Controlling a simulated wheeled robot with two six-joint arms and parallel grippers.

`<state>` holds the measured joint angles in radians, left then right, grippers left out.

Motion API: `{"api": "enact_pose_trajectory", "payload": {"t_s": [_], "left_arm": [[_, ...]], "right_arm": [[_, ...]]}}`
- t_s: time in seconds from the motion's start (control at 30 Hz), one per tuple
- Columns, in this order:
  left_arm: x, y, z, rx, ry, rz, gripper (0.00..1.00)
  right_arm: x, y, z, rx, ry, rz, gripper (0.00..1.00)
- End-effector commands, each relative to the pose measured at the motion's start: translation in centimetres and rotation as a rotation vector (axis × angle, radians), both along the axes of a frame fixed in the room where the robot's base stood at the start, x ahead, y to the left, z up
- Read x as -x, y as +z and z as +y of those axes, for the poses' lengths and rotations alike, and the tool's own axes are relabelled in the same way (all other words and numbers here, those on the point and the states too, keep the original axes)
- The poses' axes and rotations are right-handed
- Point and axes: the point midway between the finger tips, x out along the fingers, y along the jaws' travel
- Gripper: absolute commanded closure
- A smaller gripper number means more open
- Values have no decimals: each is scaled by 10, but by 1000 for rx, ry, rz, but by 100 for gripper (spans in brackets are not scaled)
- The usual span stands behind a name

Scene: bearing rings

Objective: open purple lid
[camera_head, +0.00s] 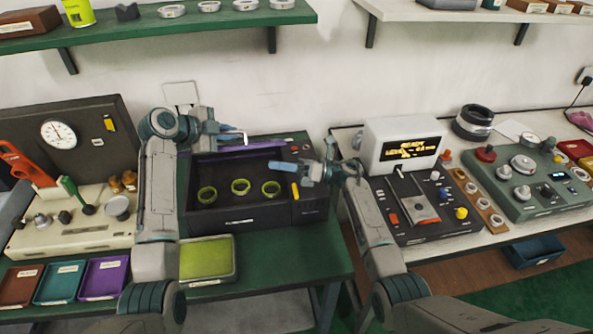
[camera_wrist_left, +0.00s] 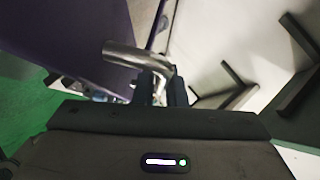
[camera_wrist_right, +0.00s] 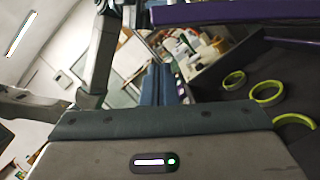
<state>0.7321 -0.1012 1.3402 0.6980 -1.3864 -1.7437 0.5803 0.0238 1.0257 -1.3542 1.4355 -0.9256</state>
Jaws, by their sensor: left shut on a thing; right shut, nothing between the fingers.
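The black box (camera_head: 240,219) sits on the green bench with its top open. Three yellow-green rings (camera_head: 241,187) show inside it. The purple lid (camera_head: 262,147) stands raised at the back of the box, seen nearly edge-on; its purple face fills the upper left of the left wrist view (camera_wrist_left: 55,35). My left gripper (camera_head: 236,138) is shut on the lid's bent metal handle (camera_wrist_left: 135,57). My right gripper (camera_head: 280,166) is shut and empty, above the right part of the box. In the right wrist view, the purple lid edge (camera_wrist_right: 215,11) runs across the top.
A green shelf (camera_head: 170,25) hangs above the box on the wall. A yellow-green tray (camera_head: 207,259) lies in front of the box. A cream panel (camera_head: 75,232) stands at left, and a dark control panel (camera_head: 425,208) at right.

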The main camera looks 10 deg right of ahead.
Motion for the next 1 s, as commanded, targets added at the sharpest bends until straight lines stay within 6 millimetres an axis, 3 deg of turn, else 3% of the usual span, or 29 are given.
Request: {"api": "enact_pose_trajectory", "payload": {"t_s": [0.2,0.63,1.0], "left_arm": [[0,0,1,0,0,0,100],[0,0,1,-1,1,0,100],[2,-4,0,-2,-2,8,100]], "right_arm": [[-15,21,-2,1,-2,-1,100],[-18,25,-3,1,-2,-1,100],[-29,43,-3,-2,-6,-5,100]]}}
